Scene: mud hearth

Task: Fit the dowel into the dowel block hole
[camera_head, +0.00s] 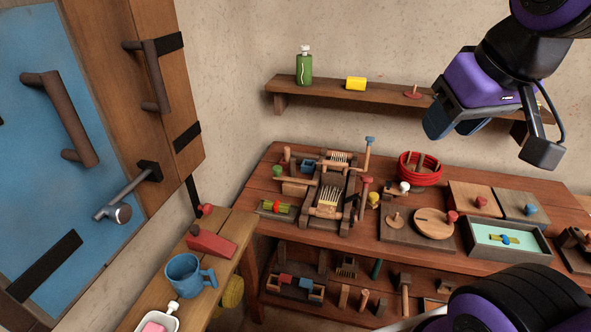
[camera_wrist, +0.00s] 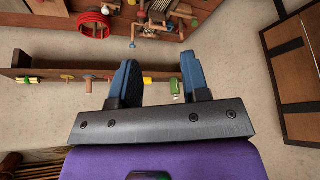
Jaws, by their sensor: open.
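My gripper (camera_head: 455,126) is raised in front of the wall shelf, at the upper right of the head view. Its two blue fingers stand apart with nothing between them in the wrist view (camera_wrist: 158,66). I cannot tell which piece is the dowel, and no dowel block with a hole can be made out for sure.
The workbench (camera_head: 262,185) carries a wooden contraption (camera_head: 327,200) with levers, boards with knobs and a shallow tray (camera_head: 470,240). A wall shelf (camera_head: 380,97) holds a green bottle (camera_head: 304,68) and a yellow block (camera_head: 356,84). A side table holds a blue mug (camera_head: 185,275).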

